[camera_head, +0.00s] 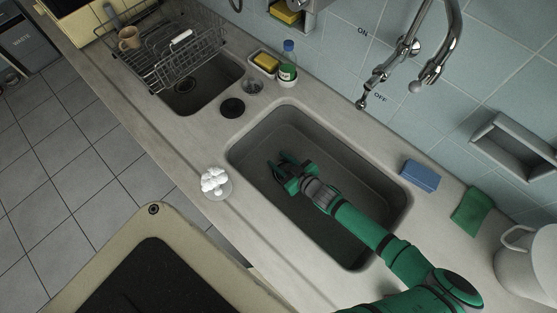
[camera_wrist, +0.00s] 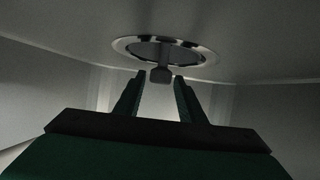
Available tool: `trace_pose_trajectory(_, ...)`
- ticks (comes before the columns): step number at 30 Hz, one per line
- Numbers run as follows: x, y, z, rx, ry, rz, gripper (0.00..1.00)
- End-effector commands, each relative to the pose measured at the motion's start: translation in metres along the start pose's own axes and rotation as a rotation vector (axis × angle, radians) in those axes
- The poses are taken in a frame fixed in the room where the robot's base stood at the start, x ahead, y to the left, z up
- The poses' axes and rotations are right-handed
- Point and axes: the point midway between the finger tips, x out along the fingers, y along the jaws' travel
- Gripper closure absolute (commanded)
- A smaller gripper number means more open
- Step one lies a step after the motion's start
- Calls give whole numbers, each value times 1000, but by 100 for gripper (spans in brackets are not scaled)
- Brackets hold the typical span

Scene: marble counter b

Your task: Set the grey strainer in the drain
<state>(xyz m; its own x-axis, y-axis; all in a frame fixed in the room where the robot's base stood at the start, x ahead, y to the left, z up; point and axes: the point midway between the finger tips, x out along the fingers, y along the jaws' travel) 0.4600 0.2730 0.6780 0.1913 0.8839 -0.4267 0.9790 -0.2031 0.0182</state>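My gripper (camera_head: 281,163) is low inside the large sink basin, pointing left in the head view. In the wrist view its two fingers (camera_wrist: 158,80) are apart, with clear gaps beside a small grey knob (camera_wrist: 160,76) just beyond the tips. The knob stands out from a dark grey disc (camera_wrist: 160,52), which appears to be the strainer. The disc lies within the shiny drain ring (camera_wrist: 123,47); I cannot tell whether it is fully seated. The drain and strainer are not clear in the head view, where the gripper covers that area.
The large sink's walls (camera_head: 240,158) surround my gripper. A black disc (camera_head: 232,107) and a small clear or metallic item (camera_head: 253,86) are on the counter. A dish rack (camera_head: 175,55) stands over the small sink. A white cluster (camera_head: 214,182) sits by the front rim; a blue sponge (camera_head: 420,176) lies right.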

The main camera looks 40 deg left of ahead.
Motion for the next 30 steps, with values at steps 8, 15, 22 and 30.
trace_pose_trajectory(8,-51,5,-3,1,-2,11,64)
trace_pose_trajectory(15,-93,0,-5,-4,-2,-2,64)
trace_pose_trajectory(22,-116,-1,-6,-4,-1,-5,64)
trace_pose_trajectory(30,-122,0,-5,-2,-1,-2,64)
